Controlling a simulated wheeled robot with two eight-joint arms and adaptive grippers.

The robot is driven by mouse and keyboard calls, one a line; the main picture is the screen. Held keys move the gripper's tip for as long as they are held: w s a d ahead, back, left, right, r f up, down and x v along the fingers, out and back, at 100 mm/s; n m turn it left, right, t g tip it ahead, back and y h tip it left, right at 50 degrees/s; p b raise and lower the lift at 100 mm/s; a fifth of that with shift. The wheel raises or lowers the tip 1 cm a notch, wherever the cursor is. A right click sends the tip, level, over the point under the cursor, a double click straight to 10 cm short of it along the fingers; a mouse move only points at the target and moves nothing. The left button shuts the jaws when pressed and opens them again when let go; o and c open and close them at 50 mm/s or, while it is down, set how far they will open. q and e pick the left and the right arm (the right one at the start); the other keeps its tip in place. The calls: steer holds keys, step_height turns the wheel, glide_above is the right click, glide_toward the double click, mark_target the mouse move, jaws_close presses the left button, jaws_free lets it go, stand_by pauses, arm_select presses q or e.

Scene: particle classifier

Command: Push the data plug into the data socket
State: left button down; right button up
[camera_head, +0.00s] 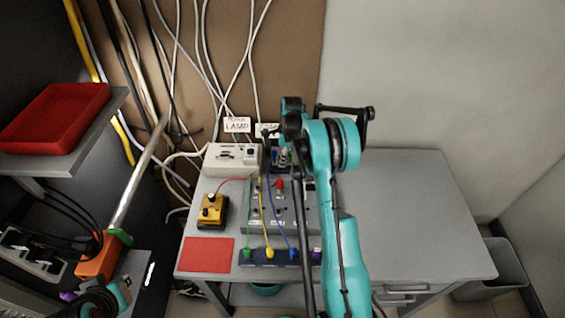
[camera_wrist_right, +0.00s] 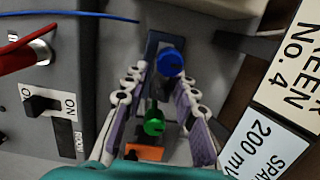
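No plug or socket can be made out as the data one by its label. My right gripper (camera_head: 284,158) is at the back of the table, partly hidden by my own arm in the head view. In the right wrist view its fingers (camera_wrist_right: 158,115) are spread, with a green knob-like piece (camera_wrist_right: 153,122) between them. A blue knob-like piece (camera_wrist_right: 170,62) is farther up, towards the fingertips. Both appear over a dark blue strip, and I see no clear grip on either. At the lower left of the head view, a teal part may belong to my left arm; its fingers are unclear.
A grey panel (camera_head: 230,213) with coloured leads lies on the table (camera_head: 420,200). A yellow box (camera_head: 211,211), a red mat (camera_head: 208,255) and a white box (camera_head: 222,160) are at left. The table's right side is clear. Several cables hang behind.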

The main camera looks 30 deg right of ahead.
jaws_close()
steer(key=shift+r, duration=0.45)
step_height(320, 180, up, 4)
steer(key=shift+d+f+p, duration=0.1)
steer(key=shift+p, duration=0.8)
steer(key=s+d+r+p, duration=0.2)
steer(key=s+d+r, duration=0.3)
steer(key=s, duration=0.5)
steer(key=shift+d+r, duration=0.35)
steer(key=shift+r, duration=0.3)
